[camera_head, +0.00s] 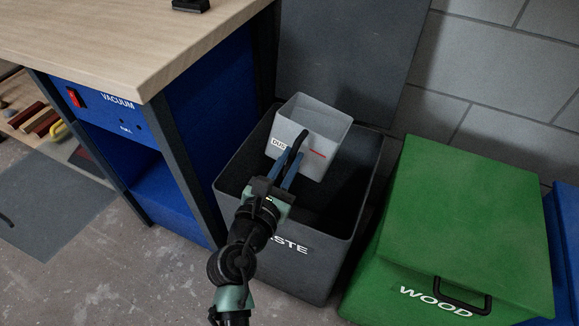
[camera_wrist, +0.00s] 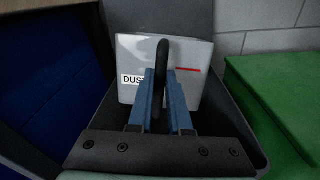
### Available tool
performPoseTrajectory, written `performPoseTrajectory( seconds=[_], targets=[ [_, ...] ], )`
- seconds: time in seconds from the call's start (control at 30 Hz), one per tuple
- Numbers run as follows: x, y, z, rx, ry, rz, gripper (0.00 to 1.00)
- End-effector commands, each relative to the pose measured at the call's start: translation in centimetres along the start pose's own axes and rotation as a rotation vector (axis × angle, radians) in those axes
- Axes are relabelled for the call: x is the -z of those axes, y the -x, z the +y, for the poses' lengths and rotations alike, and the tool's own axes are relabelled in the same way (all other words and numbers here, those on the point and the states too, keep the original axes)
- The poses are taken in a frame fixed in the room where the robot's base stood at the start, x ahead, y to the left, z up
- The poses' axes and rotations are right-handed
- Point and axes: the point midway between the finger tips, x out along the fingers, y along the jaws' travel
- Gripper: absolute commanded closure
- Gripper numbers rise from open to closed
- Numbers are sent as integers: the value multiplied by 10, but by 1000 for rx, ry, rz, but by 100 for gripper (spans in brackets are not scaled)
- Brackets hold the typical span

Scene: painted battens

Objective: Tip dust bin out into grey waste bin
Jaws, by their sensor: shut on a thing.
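The dust bin (camera_head: 313,115) is a small light grey open box with a "DUST" label, a red line and a black handle (camera_head: 298,143). My gripper (camera_head: 290,160) is shut on the handle, and the bin is held over the back part of the grey waste bin (camera_head: 317,261). The dust bin looks roughly upright, with its mouth up; its contents cannot be made out. In the wrist view the dust bin (camera_wrist: 187,91) stands ahead of my blue fingers (camera_wrist: 162,95), which close around the handle. The waste bin is open, and its dark inside looks empty where visible.
A wooden-topped bench (camera_head: 120,40) with a blue vacuum cabinet (camera_head: 205,130) stands close on the left. A closed green wood bin (camera_head: 460,220) is on the right, with a blue bin (camera_head: 566,240) beyond. A dark upright panel (camera_head: 345,60) is behind the waste bin.

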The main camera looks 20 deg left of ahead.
Motion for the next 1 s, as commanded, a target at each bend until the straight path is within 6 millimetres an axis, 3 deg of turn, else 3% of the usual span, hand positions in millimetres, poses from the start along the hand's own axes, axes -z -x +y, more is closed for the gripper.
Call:
performPoseTrajectory(
  seconds=[0.5, 1.0],
  targets=[
    [2, -6, -7, -21, 181, -167, 100],
    [-1, -7, -8, -26, 227, -206, 100]
  ],
)
